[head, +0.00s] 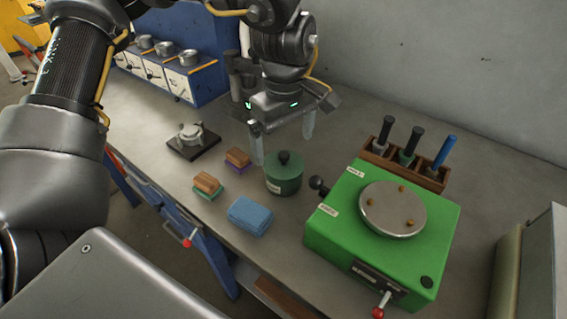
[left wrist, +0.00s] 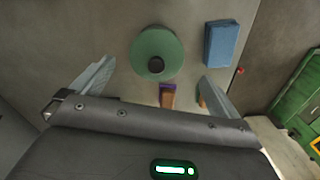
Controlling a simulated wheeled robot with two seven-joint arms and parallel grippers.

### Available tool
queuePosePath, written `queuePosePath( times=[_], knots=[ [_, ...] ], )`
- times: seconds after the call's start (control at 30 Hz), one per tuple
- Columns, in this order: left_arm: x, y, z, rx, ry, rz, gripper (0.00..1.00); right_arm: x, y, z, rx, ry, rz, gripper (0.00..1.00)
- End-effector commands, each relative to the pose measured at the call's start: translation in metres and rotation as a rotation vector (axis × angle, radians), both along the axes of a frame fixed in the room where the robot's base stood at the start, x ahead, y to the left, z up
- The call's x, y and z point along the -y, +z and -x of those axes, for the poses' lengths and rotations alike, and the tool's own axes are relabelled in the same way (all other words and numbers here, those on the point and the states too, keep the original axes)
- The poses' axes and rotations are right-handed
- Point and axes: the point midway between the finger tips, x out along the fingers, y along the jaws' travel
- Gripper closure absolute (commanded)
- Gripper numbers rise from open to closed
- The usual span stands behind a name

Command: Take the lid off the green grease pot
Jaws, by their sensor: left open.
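The green grease pot (head: 284,178) stands upright on the grey bench, with its lid on and a black knob (head: 284,157) on top. It also shows from above in the left wrist view as a round green lid (left wrist: 150,48) with a black knob. My left gripper (head: 283,150) is open and empty above the pot, its two fingers spread apart. In the left wrist view the fingers (left wrist: 153,85) point towards the pot, which lies between and beyond their tips; neither touches it. My right gripper does not show.
A blue folded cloth (head: 250,215) and two wood-backed brushes, green (head: 207,187) and purple (head: 238,158), lie beside the pot. A green machine (head: 345,235) with a round plate stands at right. A wooden rack (head: 378,158) holds handled tools. A black-based fixture (head: 193,146) sits left.

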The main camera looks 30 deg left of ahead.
Motion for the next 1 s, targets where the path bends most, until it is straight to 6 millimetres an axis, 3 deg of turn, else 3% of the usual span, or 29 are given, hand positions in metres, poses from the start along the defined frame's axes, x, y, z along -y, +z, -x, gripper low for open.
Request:
queuePosePath(
  times=[0.13, 0.4, 0.7, 1.0],
  knots=[
    [-0.001, -0.009, -0.002, -0.003, 0.000, 0.000, 0.00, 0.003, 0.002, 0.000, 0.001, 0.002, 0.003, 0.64],
    [-0.005, -0.046, -0.006, -0.002, -0.001, -0.001, 0.00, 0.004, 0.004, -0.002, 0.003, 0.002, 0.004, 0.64],
    [-0.004, -0.052, -0.006, 0.000, 0.000, 0.000, 0.00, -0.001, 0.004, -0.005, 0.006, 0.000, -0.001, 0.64],
    [-0.005, -0.051, -0.006, 0.001, 0.000, 0.000, 0.38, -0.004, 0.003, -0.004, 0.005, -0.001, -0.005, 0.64]
  ],
)
